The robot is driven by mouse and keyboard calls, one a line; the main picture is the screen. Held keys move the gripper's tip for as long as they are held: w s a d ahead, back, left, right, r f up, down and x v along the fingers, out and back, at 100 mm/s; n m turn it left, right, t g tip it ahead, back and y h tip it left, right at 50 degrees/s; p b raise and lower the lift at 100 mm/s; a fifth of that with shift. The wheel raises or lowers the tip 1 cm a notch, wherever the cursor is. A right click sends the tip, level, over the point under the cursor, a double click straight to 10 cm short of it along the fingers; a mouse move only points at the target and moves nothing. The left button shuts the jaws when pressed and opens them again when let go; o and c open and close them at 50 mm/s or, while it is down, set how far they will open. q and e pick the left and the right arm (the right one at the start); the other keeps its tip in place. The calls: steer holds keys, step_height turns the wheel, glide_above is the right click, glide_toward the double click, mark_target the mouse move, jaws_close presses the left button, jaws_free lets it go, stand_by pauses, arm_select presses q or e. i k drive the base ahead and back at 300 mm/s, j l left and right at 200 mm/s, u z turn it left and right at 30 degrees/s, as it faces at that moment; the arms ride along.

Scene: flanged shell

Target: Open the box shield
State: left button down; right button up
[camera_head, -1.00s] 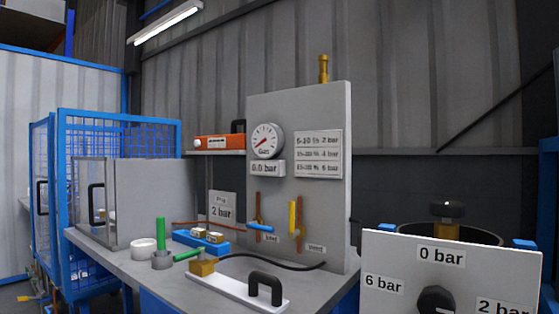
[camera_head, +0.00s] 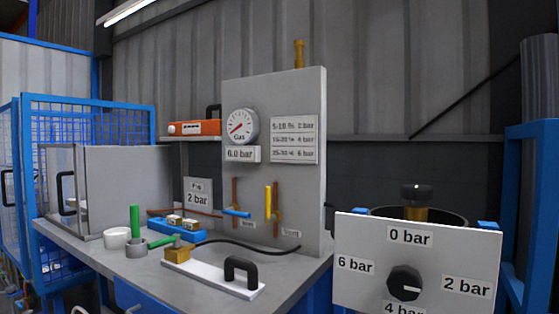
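A grey box (camera_head: 130,188) stands at the left end of the workbench. A clear framed panel (camera_head: 60,215) with a black upright handle (camera_head: 66,193) is at its left side and appears shut; I take this as the box shield. Neither of my grippers can be made out in the head view, so nothing is seen touching the shield.
The workbench (camera_head: 215,285) carries a white ring, a green-handled part, a blue block and a white plate with a black handle (camera_head: 241,270). A pressure-dial board (camera_head: 415,255) stands at right. A blue mesh cage (camera_head: 95,122) stands behind the box.

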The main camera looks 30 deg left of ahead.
mark_target(61, 196)
steer(key=u, duration=2.15)
steer(key=i+j, duration=0.1)
